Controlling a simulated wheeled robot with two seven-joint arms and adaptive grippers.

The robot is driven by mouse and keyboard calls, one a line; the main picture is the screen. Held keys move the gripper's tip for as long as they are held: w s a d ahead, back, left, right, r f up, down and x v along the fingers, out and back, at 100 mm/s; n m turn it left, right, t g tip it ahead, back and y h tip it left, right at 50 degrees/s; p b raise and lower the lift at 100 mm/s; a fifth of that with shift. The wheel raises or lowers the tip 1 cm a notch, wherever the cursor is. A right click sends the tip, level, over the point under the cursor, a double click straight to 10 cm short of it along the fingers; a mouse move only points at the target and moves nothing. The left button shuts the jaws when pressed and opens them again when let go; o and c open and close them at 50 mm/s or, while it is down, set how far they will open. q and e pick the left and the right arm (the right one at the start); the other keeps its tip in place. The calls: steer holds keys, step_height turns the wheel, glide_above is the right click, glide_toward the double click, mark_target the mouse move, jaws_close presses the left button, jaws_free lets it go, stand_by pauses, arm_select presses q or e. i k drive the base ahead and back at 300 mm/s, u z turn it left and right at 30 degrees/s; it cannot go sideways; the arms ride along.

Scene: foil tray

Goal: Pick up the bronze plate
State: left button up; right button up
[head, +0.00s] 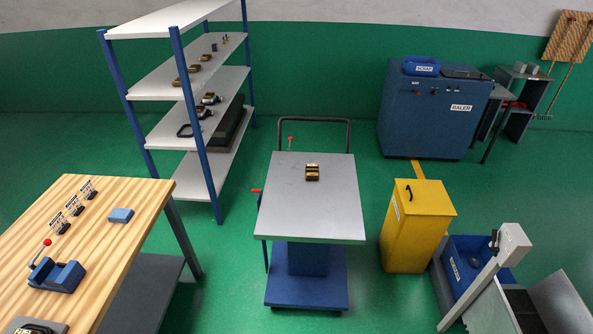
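A small bronze-and-dark block-like piece (312,173) lies on the grey top of the lift cart (330,212), toward its far edge. It is the only thing on the cart top. It may be the bronze plate, but it is too small to tell. Similar small brownish pieces (186,76) lie on a shelf of the rack. Neither of my grippers is in view.
A wooden workbench (130,190) at left carries a blue vise (57,275), a blue block (121,215) and small card stands. A white shelf rack (165,82) stands behind. A yellow bin (415,235), a blue baler (430,115) and a grey-white machine (500,260) stand right. Green floor lies between.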

mark_target(313, 170)
steer(key=u, duration=0.6)
steer(key=i, duration=0.6)
steer(key=u, duration=0.6)
steer(key=i, duration=0.8)
steer(key=z, duration=0.35)
